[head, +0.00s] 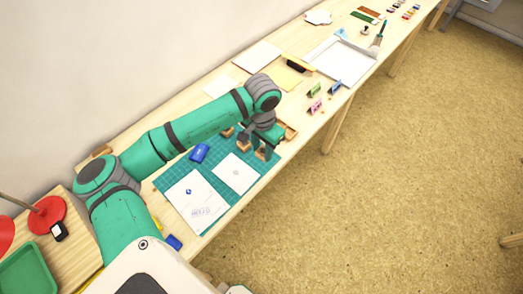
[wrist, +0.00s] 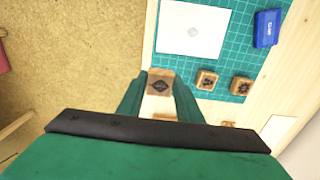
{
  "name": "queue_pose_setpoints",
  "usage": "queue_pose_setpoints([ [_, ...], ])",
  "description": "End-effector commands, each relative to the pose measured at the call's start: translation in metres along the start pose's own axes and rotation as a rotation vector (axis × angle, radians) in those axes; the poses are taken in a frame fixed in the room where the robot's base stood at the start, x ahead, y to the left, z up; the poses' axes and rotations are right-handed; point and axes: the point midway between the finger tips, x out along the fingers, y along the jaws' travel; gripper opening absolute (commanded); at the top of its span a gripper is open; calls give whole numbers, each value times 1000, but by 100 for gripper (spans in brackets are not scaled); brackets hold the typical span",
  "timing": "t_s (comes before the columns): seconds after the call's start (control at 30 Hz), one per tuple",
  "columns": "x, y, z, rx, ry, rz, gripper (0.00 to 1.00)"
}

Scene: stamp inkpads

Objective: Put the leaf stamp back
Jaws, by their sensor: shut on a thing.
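My gripper (wrist: 159,95) is shut on a wooden stamp (wrist: 159,82), taken as the leaf stamp; its top has a dark leaf-like mark, hard to read. In the head view my gripper (head: 267,153) is low at the right edge of the green cutting mat, partly hiding the stamp. Two other wooden stamps, one with a flower-like mark (wrist: 207,78) and one with a dark mark (wrist: 241,86), stand apart to the right in the wrist view. A wooden tray (head: 291,130) shows partly behind my gripper. Whether the held stamp touches anything below is hidden.
The green cutting mat (head: 214,205) bears a white card (head: 234,180) with a small grey print, a larger sheet (head: 190,218) and a blue inkpad (head: 199,153). The table's front edge is close by; floor lies beyond.

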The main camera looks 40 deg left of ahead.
Motion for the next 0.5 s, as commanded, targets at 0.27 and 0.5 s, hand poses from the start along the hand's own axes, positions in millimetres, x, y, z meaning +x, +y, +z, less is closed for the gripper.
queue_pose_setpoints([
  [0.27, 44, -26, -24, -5, -1, 0, 16],
  [0.5, 56, -34, -32, -4, 0, 0, 16],
])
